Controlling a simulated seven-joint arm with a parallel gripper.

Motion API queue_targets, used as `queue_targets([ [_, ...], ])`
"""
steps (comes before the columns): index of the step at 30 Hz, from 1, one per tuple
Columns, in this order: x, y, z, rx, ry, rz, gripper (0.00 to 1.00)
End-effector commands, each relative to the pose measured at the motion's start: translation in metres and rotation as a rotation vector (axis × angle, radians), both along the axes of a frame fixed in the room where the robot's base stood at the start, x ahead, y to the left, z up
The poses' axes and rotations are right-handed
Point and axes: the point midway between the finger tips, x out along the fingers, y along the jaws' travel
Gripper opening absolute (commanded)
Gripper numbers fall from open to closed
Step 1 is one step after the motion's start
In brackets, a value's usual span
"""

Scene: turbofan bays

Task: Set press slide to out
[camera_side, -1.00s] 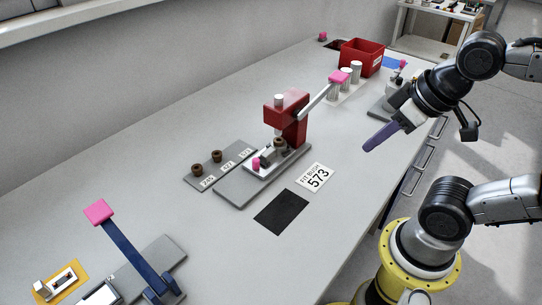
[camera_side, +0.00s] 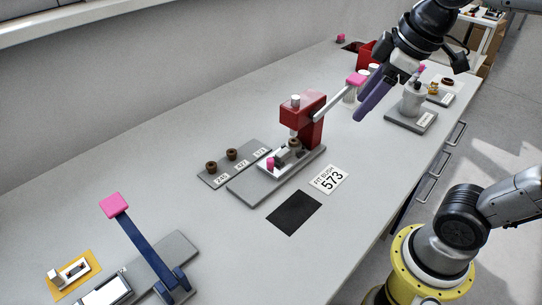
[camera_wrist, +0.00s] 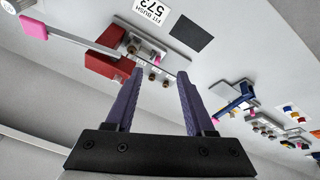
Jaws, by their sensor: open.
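The red press (camera_side: 312,122) stands on a grey base plate (camera_side: 247,190), with its lever raised to a pink end (camera_side: 356,79). The press slide (camera_side: 283,160) is a light block low at the press's front, with a pink knob (camera_side: 270,163) at its left end. A brown bush (camera_side: 295,144) sits on it, close under the ram. My gripper (camera_side: 367,108) is open and empty, above and to the right of the press, with purple fingers. The wrist view shows both fingers (camera_wrist: 159,72) apart, with the red press (camera_wrist: 108,66) beyond the left one.
A plate with brown bushes (camera_side: 222,167) lies left of the press. A "FIT BUSH 573" card (camera_side: 329,180) and black mat (camera_side: 294,208) lie in front. A blue lever with pink end (camera_side: 114,204) stands at front left. A grey fixture (camera_side: 410,108) stands behind right.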

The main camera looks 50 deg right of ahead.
Motion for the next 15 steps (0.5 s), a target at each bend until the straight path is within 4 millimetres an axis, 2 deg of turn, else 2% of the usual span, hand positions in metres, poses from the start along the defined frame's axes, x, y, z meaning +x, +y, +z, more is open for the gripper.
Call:
queue_targets([
  [1,0.017,0.002,0.004,-0.014,0.027,0.038,0.54],
  [4,0.051,0.005,0.008,-0.043,0.080,0.120,0.54],
  [8,0.097,0.012,0.002,-0.069,0.152,0.215,0.54],
  [11,0.131,0.018,-0.011,-0.081,0.210,0.273,0.54],
  [15,0.171,0.026,-0.040,-0.086,0.288,0.324,0.54],
])
